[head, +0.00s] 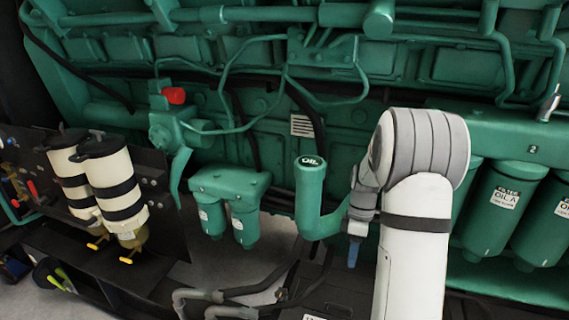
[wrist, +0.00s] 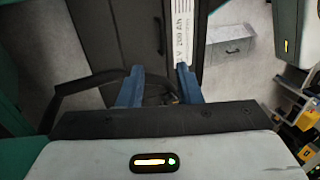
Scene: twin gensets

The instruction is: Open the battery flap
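The battery is a dark box low in the head view (head: 325,298), partly behind my arm and hoses. In the wrist view its black casing (wrist: 130,30) lies beyond my fingers, with a pale label strip reading about 200 Ah (wrist: 183,30). I cannot clearly tell which dark panel is the flap. My gripper (wrist: 158,86) has its two blue fingers apart, with a gap between them and nothing visibly held. In the head view my gripper (head: 354,252) points down above the battery area. Whether the fingertips touch anything cannot be told.
A green pipe with an OIL cap (head: 310,185) stands just left of my gripper. Green oil filters (head: 492,205) stand to the right. Dark hoses (head: 265,285) run at the lower left. In the wrist view a black bar (wrist: 85,82) lies left of my fingers.

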